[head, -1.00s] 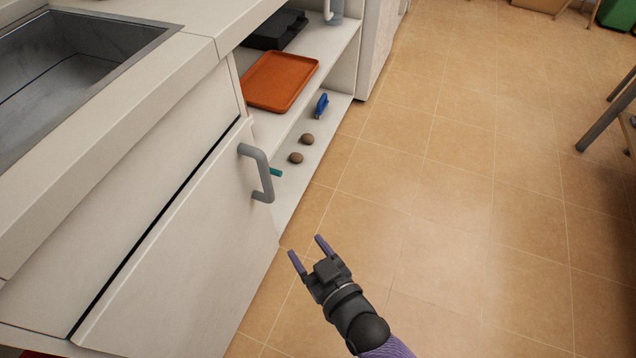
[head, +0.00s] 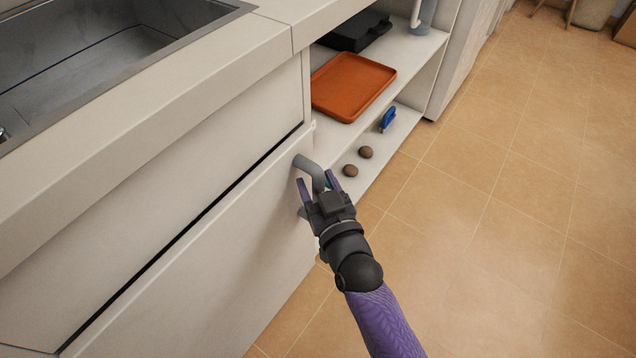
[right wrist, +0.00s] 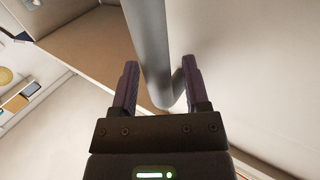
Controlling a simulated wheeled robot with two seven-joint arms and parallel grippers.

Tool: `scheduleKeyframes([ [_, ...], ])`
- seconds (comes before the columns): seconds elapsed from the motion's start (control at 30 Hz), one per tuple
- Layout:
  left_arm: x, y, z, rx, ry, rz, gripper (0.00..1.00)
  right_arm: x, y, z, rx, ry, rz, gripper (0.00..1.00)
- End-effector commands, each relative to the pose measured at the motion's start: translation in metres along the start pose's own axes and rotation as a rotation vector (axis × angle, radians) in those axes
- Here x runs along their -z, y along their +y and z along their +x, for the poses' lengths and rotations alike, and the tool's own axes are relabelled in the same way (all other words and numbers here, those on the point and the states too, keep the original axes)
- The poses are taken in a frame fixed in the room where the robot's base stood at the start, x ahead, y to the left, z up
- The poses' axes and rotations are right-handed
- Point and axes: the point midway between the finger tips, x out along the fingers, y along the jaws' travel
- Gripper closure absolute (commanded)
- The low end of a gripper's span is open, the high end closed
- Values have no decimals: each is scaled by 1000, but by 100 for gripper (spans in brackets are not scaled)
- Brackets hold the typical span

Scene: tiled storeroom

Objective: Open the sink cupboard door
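The sink cupboard door (head: 215,265) is a pale panel below the sink and looks shut. Its grey bar handle (head: 308,168) is at the door's upper right; my right gripper covers part of it. My right gripper (head: 319,185) is at the handle with its purple fingers apart. In the right wrist view, the handle (right wrist: 152,55) runs between the two open fingers (right wrist: 158,88), with a gap visible at the left finger; whether the right finger touches it is unclear. My left gripper is not in view.
The steel sink (head: 100,75) is in the counter above. Right of the door, open shelves hold an orange tray (head: 352,86), a black item (head: 355,32), a blue item (head: 388,119) and two brown round things (head: 358,161). Tiled floor (head: 480,240) at right is clear.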

Motion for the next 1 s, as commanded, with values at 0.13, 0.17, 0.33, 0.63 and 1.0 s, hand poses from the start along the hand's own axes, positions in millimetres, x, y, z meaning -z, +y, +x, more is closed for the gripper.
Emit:
scheduleKeyframes([
  [0.13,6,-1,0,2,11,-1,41,0,0,0,0,-1,0,75],
  [0.17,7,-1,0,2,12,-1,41,0,0,0,0,-1,0,81],
  [0.33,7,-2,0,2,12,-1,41,0,0,0,0,-1,0,100],
  [0.63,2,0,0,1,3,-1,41,-1,0,0,0,-1,0,100],
  [1.0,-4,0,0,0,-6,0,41,-1,0,0,0,-2,0,100],
])
